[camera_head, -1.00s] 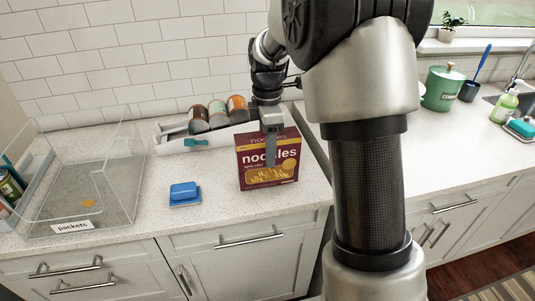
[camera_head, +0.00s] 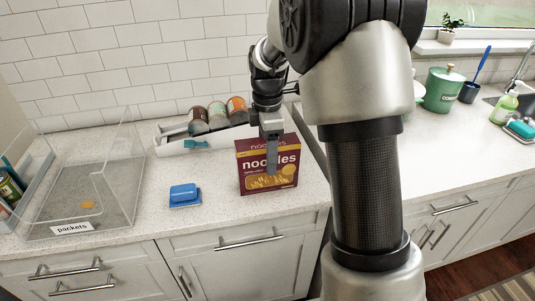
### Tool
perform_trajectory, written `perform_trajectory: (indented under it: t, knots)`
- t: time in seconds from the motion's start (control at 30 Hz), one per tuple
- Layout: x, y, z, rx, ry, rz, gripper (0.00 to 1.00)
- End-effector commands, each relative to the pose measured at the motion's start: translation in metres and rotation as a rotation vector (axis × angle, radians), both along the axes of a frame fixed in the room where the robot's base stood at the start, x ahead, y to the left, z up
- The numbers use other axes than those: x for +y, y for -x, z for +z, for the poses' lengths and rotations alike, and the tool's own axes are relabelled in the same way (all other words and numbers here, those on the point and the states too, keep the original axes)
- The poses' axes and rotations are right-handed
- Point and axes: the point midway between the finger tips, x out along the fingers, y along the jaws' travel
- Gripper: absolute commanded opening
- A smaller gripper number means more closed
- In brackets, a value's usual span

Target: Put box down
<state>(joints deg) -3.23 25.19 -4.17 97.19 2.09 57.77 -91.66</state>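A dark red noodles box (camera_head: 256,180) stands upright on the light speckled counter (camera_head: 215,220), near its front edge. My gripper (camera_head: 271,165) points down at the box from above, with one finger in front of the box's printed face. The other finger is hidden behind the box. The box appears to be between the fingers, but I cannot see whether they press on it. I cannot tell whether the box's bottom touches the counter or hangs just above it.
A clear bin (camera_head: 105,185) labelled packets stands at the left. A white rack (camera_head: 175,146) with several cans is behind. A green canister (camera_head: 442,90) stands at the right. The counter between block and box is clear.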

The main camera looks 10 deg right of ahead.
Motion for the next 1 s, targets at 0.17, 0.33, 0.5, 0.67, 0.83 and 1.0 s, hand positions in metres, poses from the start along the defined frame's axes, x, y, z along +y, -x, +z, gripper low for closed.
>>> perform_trajectory:
  t: [0.17, 0.33, 0.5, 0.67, 0.83, 1.0]
  knots:
    - [0.0, -0.001, 0.03, -0.006, 0.0, 0.0, 0.62]
    - [0.0, -0.001, 0.068, -0.005, -0.001, 0.0, 0.62]
    - [0.0, -0.001, 0.099, -0.005, 0.0, 0.0, 0.62]
    - [0.0, 0.0, 0.115, -0.002, 0.0, 0.0, 0.62]
    - [0.0, 0.016, 0.136, -0.038, -0.003, -0.1, 0.62]
    - [0.0, 0.077, 0.17, -0.149, -0.038, -0.451, 0.62]
